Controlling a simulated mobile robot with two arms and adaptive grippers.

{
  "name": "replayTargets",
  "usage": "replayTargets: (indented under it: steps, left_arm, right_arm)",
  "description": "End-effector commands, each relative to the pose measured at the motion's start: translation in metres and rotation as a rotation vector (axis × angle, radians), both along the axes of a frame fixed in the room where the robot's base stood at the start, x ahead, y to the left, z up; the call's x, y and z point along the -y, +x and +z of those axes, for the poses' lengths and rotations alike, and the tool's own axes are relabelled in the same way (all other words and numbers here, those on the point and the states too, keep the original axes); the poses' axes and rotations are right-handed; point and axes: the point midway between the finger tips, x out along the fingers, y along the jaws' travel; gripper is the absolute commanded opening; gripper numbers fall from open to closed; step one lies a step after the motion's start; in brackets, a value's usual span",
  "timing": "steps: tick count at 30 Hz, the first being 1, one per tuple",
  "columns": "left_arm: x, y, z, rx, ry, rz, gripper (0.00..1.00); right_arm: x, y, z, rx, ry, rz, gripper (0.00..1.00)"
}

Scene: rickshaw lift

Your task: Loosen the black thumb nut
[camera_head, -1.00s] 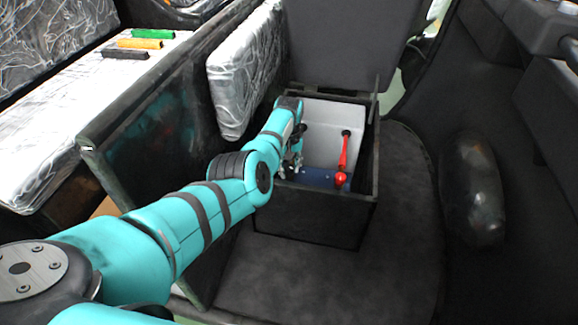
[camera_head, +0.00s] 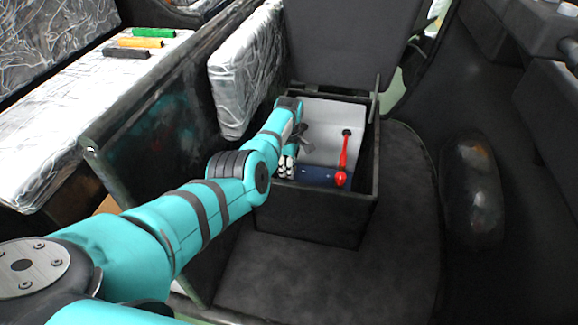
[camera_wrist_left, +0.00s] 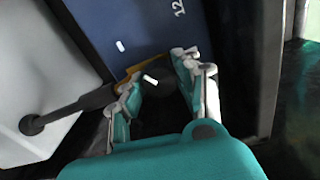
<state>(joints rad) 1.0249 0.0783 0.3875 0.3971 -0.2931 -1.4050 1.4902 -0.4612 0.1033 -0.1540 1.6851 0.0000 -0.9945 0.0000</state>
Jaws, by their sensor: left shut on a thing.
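My left gripper (camera_head: 288,165) reaches down into the open black box, at the left end of the blue battery (camera_head: 317,177). In the left wrist view my left gripper (camera_wrist_left: 158,80) has its two fingers on either side of a dark round knob, the black thumb nut (camera_wrist_left: 160,98), and is shut on it. The nut is in shadow and partly hidden by the fingers and wrist. A black cable (camera_wrist_left: 85,103) with a yellowish end piece (camera_wrist_left: 133,74) runs to it beside the blue battery. In the head view the nut is hidden. My right gripper is not in view.
A red cable (camera_head: 344,158) rises from the battery's right end to a pale grey container (camera_head: 325,118). The black box's walls (camera_head: 318,215) stand close around the gripper. Green, orange and black bars (camera_head: 126,53) lie on the left seat. The floor to the right is clear.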

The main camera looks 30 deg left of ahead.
Motion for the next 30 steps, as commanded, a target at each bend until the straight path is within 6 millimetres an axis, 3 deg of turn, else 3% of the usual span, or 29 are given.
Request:
replayTargets:
  steps: [12,30]
  left_arm:
    - [-0.0016,0.0005,0.0014,0.003,0.004,0.213,0.0]
    - [-0.0017,0.0005,0.0016,0.003,0.004,0.25,0.0]
  right_arm:
    - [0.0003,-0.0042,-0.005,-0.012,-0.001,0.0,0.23]
    - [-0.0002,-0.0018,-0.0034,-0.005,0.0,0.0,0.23]
